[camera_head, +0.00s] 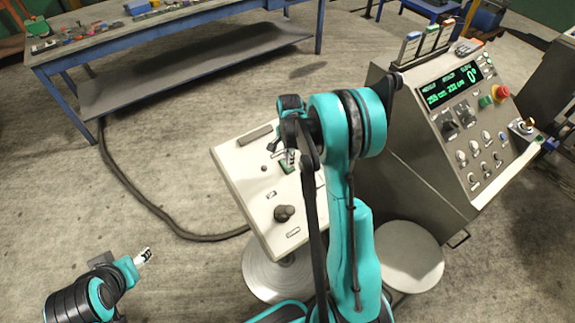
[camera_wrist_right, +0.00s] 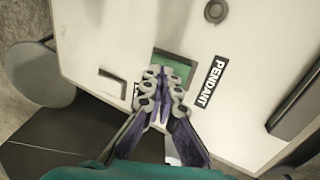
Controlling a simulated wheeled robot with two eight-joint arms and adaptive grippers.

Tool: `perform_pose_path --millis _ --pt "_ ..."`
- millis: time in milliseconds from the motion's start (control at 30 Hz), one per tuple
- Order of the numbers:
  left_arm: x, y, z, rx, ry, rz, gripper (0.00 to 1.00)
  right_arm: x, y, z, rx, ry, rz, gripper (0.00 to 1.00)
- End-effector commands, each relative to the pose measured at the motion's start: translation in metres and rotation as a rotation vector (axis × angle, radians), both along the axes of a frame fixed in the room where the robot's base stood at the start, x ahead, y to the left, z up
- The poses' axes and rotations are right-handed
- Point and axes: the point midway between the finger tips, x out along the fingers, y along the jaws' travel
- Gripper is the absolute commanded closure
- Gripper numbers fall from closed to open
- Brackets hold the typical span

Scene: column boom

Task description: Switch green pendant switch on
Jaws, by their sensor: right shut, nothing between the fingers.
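The green pendant switch (camera_wrist_right: 176,64) is set in a white panel and shows just beyond my right gripper (camera_wrist_right: 160,72) in the right wrist view. The fingers are shut and empty, with their tips over the near part of the switch; I cannot tell whether they touch it. The fingers hide part of the switch, so its position is unclear. In the head view the switch (camera_head: 287,168) is small beside my right gripper (camera_head: 291,154), which my arm partly hides. My left gripper (camera_head: 144,256) is low at the left, away from the panel; its finger state is unclear.
The white panel (camera_head: 240,172) stands on a round base and carries a dark knob (camera_head: 284,213). A "PENDANT" label (camera_wrist_right: 212,82) is beside the switch. A grey control console (camera_head: 415,165) stands close at the right, with a round stool (camera_head: 408,258) below. A cable crosses the floor.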

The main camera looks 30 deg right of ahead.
Motion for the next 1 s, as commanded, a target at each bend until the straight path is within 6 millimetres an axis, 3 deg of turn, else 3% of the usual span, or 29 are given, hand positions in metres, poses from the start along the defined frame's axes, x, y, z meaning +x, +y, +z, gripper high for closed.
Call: perform_pose_path --millis 1000 --pt "0.0 0.0 -0.01 0.0 0.0 0.0 0.48 0.0 0.0 -0.011 0.0 0.0 0.0 1.0"
